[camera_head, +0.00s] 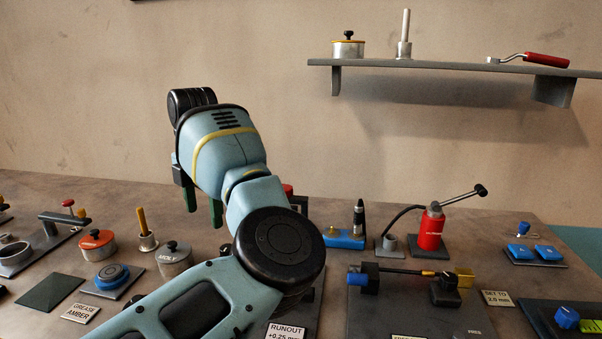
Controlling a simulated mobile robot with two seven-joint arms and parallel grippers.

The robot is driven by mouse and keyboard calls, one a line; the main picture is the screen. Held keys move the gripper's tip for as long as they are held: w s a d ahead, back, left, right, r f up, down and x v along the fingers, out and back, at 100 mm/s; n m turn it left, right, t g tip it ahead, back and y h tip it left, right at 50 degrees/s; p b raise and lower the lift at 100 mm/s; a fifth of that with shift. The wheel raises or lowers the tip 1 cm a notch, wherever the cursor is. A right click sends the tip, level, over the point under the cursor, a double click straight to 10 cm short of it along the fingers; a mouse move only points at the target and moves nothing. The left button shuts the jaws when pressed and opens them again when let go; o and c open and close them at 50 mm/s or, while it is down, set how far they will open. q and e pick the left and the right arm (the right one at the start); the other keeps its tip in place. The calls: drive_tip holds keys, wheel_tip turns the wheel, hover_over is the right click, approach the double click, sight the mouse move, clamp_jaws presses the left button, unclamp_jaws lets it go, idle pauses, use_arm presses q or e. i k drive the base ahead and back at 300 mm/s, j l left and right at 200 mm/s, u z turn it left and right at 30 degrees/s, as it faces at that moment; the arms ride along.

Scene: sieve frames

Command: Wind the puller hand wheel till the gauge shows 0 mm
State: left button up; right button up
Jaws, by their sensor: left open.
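My left gripper (202,204) has two green fingers pointing down, open and apart with nothing between them. It hangs above the bench behind a grey pot. No hand wheel or millimetre gauge is clearly marked as the puller's. A fixture with a dark horizontal rod (408,271), a blue end (357,279) and a brass-coloured block (464,277) stands right of my arm. My left arm hides part of the bench centre. My right gripper is out of view.
Red (97,244) and grey (174,259) lidded pots and a blue round piece (112,275) stand at left. A red cylinder with a lever (432,228) stands at the back right. A wall shelf (440,66) holds several tools. Some brown bench shows between fixtures.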

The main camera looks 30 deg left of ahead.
sight(288, 189)
drive_tip(key=i, duration=1)
